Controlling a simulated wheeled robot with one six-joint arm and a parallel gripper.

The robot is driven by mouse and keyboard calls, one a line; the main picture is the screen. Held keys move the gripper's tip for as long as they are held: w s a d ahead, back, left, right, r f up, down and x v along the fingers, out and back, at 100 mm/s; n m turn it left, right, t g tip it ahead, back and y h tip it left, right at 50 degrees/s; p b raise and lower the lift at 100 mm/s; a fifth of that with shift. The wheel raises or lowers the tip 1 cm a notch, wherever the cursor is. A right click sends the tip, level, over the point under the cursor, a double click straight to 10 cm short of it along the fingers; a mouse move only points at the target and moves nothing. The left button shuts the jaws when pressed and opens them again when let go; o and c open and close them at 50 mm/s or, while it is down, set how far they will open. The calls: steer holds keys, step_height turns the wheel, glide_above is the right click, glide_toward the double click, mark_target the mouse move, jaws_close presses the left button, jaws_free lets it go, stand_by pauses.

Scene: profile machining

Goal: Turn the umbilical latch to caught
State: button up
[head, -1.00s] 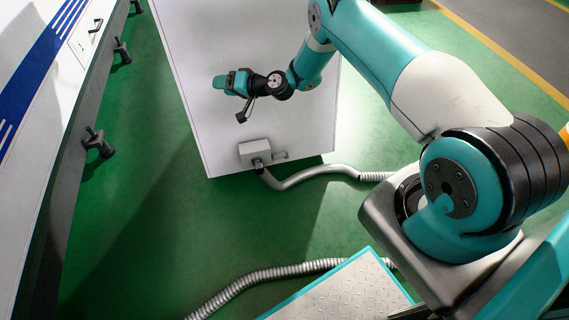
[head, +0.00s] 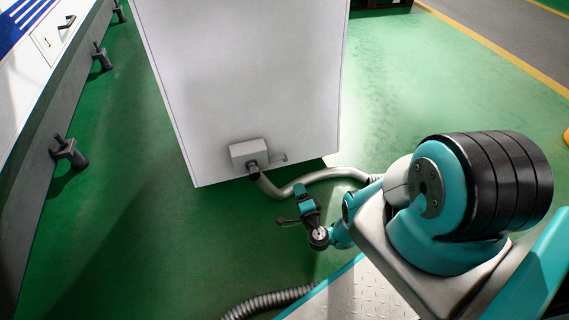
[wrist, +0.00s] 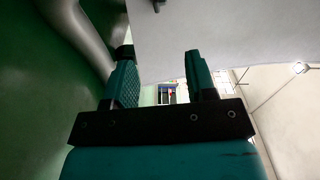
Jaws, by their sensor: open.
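The umbilical socket box (head: 243,151) is a small pale block low on the white cabinet face. The hose's dark plug end (head: 253,171) meets its front.
The grey umbilical hose (head: 320,175) curves right from the plug towards my base; it also shows in the wrist view (wrist: 75,30). The white cabinet (head: 245,75) stands behind. A long machine with dark feet (head: 68,152) lines the left. Green floor between is clear.

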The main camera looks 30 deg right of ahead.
mark_target(286, 160)
steer(key=shift+b+x, duration=7.3)
steer(key=shift+x, duration=0.65)
jaws_close()
